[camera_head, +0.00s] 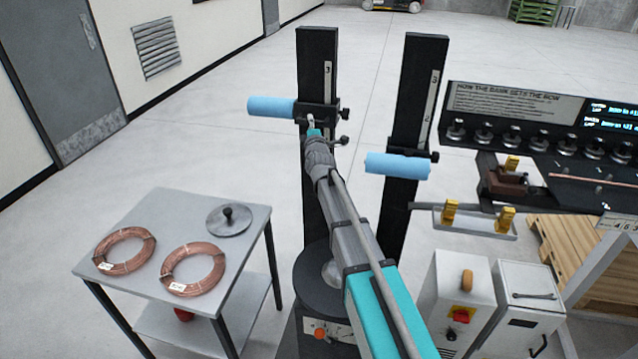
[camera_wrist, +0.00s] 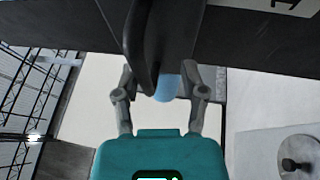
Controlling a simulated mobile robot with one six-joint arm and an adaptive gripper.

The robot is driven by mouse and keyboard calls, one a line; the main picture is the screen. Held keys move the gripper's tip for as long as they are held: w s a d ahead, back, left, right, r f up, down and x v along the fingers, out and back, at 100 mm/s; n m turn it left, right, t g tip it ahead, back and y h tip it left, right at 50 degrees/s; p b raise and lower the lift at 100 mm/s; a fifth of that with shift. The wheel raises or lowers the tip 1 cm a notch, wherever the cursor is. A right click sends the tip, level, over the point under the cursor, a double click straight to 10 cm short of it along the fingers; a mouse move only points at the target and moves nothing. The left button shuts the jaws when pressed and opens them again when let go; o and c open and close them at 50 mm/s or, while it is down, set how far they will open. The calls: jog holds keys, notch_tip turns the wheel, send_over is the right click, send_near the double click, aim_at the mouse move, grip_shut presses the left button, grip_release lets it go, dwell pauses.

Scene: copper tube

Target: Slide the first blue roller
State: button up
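One blue roller (camera_head: 271,106) sticks out to the left from a dark clamp (camera_head: 318,112) on the left black post (camera_head: 317,65). Another blue roller (camera_head: 397,164) is on the right black post (camera_head: 416,85), lower in the picture. My gripper (camera_head: 312,124) is at the left post, close to the clamp and the roller's right end. In the wrist view my gripper (camera_wrist: 160,75) has its fingers spread apart. A dark rounded part (camera_wrist: 140,45) and a bit of blue roller (camera_wrist: 167,87) show between them. Whether the fingertips touch anything is hard to tell.
A small table (camera_head: 255,225) at left holds two copper coils (camera_head: 124,251) (camera_head: 193,269) and a round lid (camera_head: 229,219). At right are a board with several knobs (camera_head: 513,138), a tray with yellow blocks (camera_head: 480,226) and grey boxes (camera_head: 525,305).

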jog(key=b+v, duration=0.2)
jog(key=v, duration=1.2)
notch_tip(320, 180, down, 7)
jog(key=s+m+g+y+b, duration=0.1)
jog(key=m+g+b, duration=0.1)
jog(key=m, duration=2.9)
jog(key=shift+g, duration=0.7)
jog(key=shift+s+d+m, duration=0.1)
jog(key=shift+s+m, duration=0.05)
jog(key=shift+m, duration=0.15)
jog(key=shift+r, duration=0.1)
